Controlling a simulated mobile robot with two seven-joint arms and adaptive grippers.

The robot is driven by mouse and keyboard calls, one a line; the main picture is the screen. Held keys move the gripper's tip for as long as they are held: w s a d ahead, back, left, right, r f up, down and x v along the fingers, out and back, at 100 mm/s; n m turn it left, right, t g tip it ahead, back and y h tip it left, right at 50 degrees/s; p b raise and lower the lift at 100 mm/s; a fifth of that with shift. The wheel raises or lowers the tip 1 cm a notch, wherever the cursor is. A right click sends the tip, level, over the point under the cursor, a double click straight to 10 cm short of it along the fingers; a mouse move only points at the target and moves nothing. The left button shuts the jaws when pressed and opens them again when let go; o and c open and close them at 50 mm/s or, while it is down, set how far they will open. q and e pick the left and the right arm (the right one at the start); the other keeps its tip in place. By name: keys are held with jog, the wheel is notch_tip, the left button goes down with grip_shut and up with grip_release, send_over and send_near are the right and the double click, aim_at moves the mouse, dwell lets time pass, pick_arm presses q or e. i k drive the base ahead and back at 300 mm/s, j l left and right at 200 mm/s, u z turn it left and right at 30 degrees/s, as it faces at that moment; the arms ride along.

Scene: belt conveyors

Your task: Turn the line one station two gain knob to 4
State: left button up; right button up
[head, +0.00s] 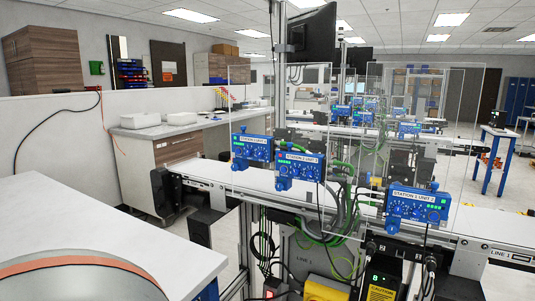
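Several blue control units with small knobs and green lights sit along the near conveyor (375,207), whose right end carries a "LINE 1" label. The right unit (417,206) has a label that seems to read "STATION 1". The middle unit (299,171) seems to read "STATION 2", but its small print is unclear. The left unit (252,149) has a label too small to read surely. The gain knob and its setting cannot be made out at this size. Neither of my grippers is in view.
Clear upright panels (440,110) stand around the units. Black and green cables hang below the conveyor. A white-topped counter (180,130) stands behind at left, and a bare white surface (80,225) fills the near left. More conveyors with blue units (410,128) lie farther back.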

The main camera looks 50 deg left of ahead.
aim_at(310, 174)
jog(key=u, duration=1.35)
